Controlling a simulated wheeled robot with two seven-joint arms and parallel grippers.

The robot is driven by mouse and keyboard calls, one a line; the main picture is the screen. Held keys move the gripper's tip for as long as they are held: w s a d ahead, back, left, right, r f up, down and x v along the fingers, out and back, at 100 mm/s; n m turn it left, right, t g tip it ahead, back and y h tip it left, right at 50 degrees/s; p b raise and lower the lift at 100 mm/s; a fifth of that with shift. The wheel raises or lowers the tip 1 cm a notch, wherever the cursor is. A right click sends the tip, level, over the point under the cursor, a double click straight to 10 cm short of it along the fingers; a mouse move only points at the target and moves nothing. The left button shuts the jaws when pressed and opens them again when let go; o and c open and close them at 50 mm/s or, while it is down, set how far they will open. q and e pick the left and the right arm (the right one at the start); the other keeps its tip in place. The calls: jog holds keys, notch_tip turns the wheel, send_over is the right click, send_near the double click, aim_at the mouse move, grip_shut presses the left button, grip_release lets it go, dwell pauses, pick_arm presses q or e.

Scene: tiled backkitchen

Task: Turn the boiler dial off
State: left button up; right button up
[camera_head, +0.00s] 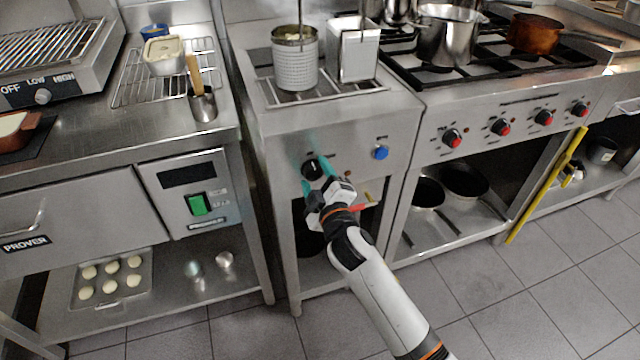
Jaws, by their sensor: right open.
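The boiler (270,128) is a steel unit in the middle of the view, with a black dial (312,167) on the left of its front panel. A blue knob (381,153) sits to the right on the same panel. My right gripper (316,176) is open at the black dial, with teal fingertips on either side of its lower part. Whether the fingers touch the dial cannot be told. The gripper covers part of the panel below the dial, and the dial's marking is too small to read. My left gripper is not in view.
A gas range (490,115) with several red-centred knobs stands close on the right. A prover (180,195) with a green switch is on the left. A ribbed can (295,62) and a white container (353,52) stand on the boiler's top. The tiled floor in front is clear.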

jog(key=shift+s+d, duration=0.1)
jog(key=shift+s, duration=0.3)
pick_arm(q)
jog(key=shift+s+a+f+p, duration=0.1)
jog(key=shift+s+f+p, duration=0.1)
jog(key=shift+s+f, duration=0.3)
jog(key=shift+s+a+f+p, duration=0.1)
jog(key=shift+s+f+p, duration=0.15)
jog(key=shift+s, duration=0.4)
pick_arm(e)
jog(key=v, duration=1.1)
